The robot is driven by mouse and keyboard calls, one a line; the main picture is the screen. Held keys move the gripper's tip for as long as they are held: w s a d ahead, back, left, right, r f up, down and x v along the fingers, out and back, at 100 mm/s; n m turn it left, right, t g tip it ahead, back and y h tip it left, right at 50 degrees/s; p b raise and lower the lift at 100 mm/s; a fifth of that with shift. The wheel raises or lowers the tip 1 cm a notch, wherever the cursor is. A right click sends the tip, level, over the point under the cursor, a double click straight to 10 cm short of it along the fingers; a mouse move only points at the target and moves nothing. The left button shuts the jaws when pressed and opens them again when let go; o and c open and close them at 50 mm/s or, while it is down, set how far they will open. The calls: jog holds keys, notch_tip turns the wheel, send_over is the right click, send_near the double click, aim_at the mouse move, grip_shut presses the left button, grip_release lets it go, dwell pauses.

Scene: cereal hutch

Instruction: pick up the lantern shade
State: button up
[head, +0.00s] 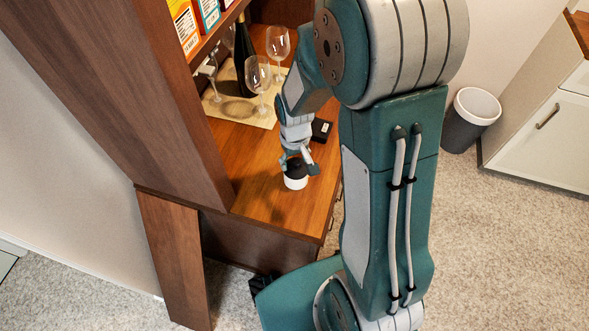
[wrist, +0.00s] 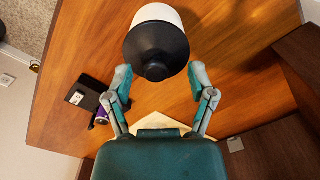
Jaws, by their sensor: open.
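The lantern shade (wrist: 157,42) has a dark conical top with a small knob and a white lower part. I take the white and black object (head: 295,182) on the wooden counter in the head view to be the same shade. It stands near the counter's front end. My gripper (wrist: 160,77) is open, with its two fingers spread at the near side of the dark top and nothing held between them. In the head view my gripper (head: 298,160) is just over the shade and hides part of its top. I cannot tell whether a finger touches it.
Wine glasses (head: 259,76) and a dark bottle (head: 242,50) stand on a tan mat (head: 233,108) behind. A small black box (head: 321,130) lies on the counter (head: 258,160) near its right edge. The hutch's side panel (head: 165,95) rises at the left. Boxes (head: 186,24) fill the shelf above.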

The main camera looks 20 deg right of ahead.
jog(key=shift+f, duration=0.7)
jog(key=shift+d, duration=0.25)
jog(key=c, duration=0.9)
grip_shut()
jog(key=shift+a, duration=0.1)
jog(key=shift+s, duration=0.1)
